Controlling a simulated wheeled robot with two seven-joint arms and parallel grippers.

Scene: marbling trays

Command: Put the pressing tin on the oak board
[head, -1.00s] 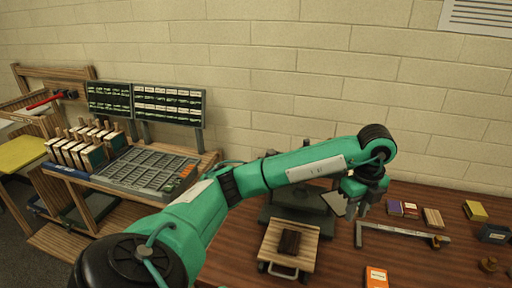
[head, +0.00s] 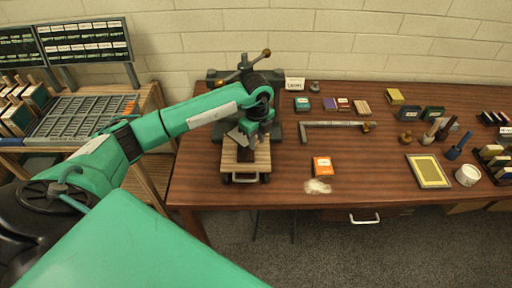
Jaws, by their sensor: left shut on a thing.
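My left gripper (head: 256,136) is above the back part of a pale slatted wooden board (head: 231,168), which looks like the oak board. The gripper is shut, and a flat grey thing (head: 237,136) shows at its left side. It may be the pressing tin, but the fingers hide much of it. I cannot tell whether it touches the board. A dark brown block (head: 246,156) lies on the board, partly covered by the gripper. My right gripper is not in view.
A dark press (head: 285,80) stands behind the board. An orange box (head: 322,166) and a crumpled white cloth (head: 317,187) lie to the right, with a metal bar (head: 335,125) behind them. A yellow framed panel (head: 430,171) lies farther right. The table's front middle is mostly clear.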

